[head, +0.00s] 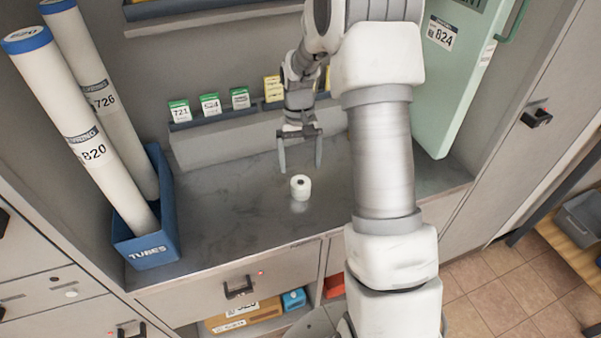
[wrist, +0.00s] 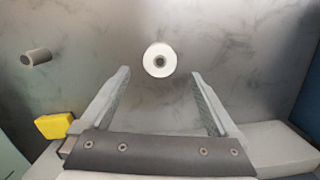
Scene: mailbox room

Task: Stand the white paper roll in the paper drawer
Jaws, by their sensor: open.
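The white paper roll (head: 300,187) stands upright on the dark grey counter (head: 235,225). The wrist view shows it from above as a white ring (wrist: 149,61) with a dark core. My gripper (head: 300,168) is open and empty, its fingers pointing down behind the roll. In the wrist view the roll lies just beyond the gap between the fingertips (wrist: 161,74), not between them. Below the counter is a closed drawer front (head: 200,294) with a black handle (head: 239,288) and a small red light. I cannot tell whether it is the paper drawer; no label on it is readable.
A blue TUBES box (head: 148,252) with two tall tubes stands at the left. A rack (head: 225,143) with labelled cards runs along the back. A pale green panel (head: 455,75) stands at the right. A dark grey cylinder (wrist: 36,57) lies on the counter in the wrist view.

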